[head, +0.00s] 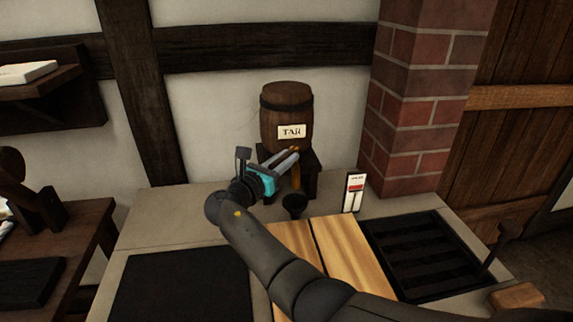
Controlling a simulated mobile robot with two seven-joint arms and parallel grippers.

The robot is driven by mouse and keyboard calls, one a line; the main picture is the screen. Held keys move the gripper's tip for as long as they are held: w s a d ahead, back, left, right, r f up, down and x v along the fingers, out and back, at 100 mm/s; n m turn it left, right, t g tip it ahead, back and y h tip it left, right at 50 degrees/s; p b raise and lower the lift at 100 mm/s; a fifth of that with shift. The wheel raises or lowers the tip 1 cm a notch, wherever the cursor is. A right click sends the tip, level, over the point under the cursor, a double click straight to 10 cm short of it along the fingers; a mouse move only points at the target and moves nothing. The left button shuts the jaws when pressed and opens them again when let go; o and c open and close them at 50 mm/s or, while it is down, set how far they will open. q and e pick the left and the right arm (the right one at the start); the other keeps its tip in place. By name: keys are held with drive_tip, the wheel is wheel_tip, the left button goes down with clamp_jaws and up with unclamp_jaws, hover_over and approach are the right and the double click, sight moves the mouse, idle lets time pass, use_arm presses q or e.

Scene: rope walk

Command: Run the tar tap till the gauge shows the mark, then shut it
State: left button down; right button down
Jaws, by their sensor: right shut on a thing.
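A wooden barrel labelled TAR (286,108) sits on a dark wooden stand (311,178) against the wall. A narrow amber-coloured piece, apparently the tap (296,174), shows below its label; I cannot tell whether tar is running. My right gripper (294,153), teal with grey fingers, reaches to the tap's top and is shut on it, hiding part of it. A small dark cup (294,204) stands below the tap. My left gripper is out of view.
A brick pillar (419,95) rises behind the gauge. A black slatted grate (425,252) is set in the counter at right, wooden boards (350,250) are in the middle, and a dark panel (180,285) is at left. A wooden door (520,130) is at far right.

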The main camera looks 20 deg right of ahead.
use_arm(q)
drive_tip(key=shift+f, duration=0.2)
use_arm(e)
drive_tip(key=shift+d+r, duration=0.1)
drive_tip(key=shift+r, duration=0.05)
drive_tip(key=c, duration=0.8)
unclamp_jaws()
drive_tip(key=shift+w, duration=0.15)
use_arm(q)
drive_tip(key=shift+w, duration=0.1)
